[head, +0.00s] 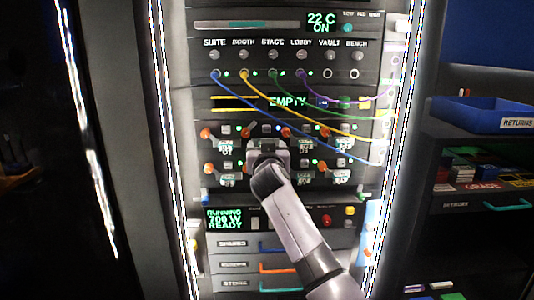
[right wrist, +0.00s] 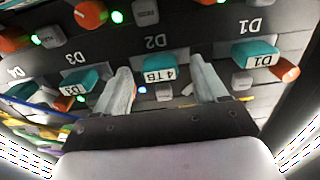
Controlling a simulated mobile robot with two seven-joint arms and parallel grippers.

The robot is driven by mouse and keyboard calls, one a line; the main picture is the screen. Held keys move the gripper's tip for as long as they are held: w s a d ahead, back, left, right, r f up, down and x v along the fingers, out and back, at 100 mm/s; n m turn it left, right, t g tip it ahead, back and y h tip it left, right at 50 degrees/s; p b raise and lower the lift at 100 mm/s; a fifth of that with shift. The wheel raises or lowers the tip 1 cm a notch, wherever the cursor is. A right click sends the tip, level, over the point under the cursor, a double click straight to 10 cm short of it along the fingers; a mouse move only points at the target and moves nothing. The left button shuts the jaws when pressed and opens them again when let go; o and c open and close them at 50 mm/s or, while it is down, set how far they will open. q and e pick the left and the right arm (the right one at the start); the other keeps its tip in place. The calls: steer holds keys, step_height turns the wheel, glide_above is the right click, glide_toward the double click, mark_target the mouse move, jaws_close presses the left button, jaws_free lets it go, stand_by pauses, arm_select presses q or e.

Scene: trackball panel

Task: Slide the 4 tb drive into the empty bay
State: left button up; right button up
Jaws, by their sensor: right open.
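The 4 TB drive (right wrist: 166,71) shows in the right wrist view as a teal handle with a white "4 TB" label, below the panel marking D2. My right gripper (right wrist: 160,68) is open, with one finger on each side of this handle; I cannot tell whether they touch it. In the head view my right gripper (head: 268,148) covers the middle of the drive rows and hides the 4 TB drive. I cannot make out an empty bay; a green "EMPTY" sign (head: 287,102) shows above the rows. My left gripper is not in view.
Teal-handled drives D1 (right wrist: 255,53) and D3 (right wrist: 84,79) flank the 4 TB drive. Blue, yellow, green and purple cables (head: 322,122) cross the panel above and right of the gripper. A blue returns tray (head: 470,112) stands at the right.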

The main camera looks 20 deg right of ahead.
steer(key=v, duration=0.6)
steer(key=shift+s+p, duration=0.35)
stand_by(0.3)
steer(key=s+f+n+g+y, duration=0.1)
steer(key=s+f, duration=0.2)
steer(key=f, duration=0.5)
steer(key=s+f+n+g+y, duration=0.1)
steer(key=s+f+y, duration=0.15)
steer(key=f, duration=0.55)
steer(key=s+f+n+g+y, duration=0.2)
steer(key=s+f+g, duration=0.1)
steer(key=s+f, duration=1.5)
steer(key=s+a+f+n+g+y, duration=0.1)
steer(key=s+a+f+g+y, duration=0.15)
steer(key=s, duration=1.05)
step_height(320, 180, up, 11)
steer(key=s+d+p, duration=0.1)
steer(key=d+p, duration=0.1)
steer(key=p, duration=1.3)
steer(key=shift+s+r+h, duration=0.2)
steer(key=shift+s+h, duration=0.1)
steer(key=shift+h, duration=0.1)
steer(key=shift+d+t, duration=0.1)
steer(key=shift+t, duration=0.15)
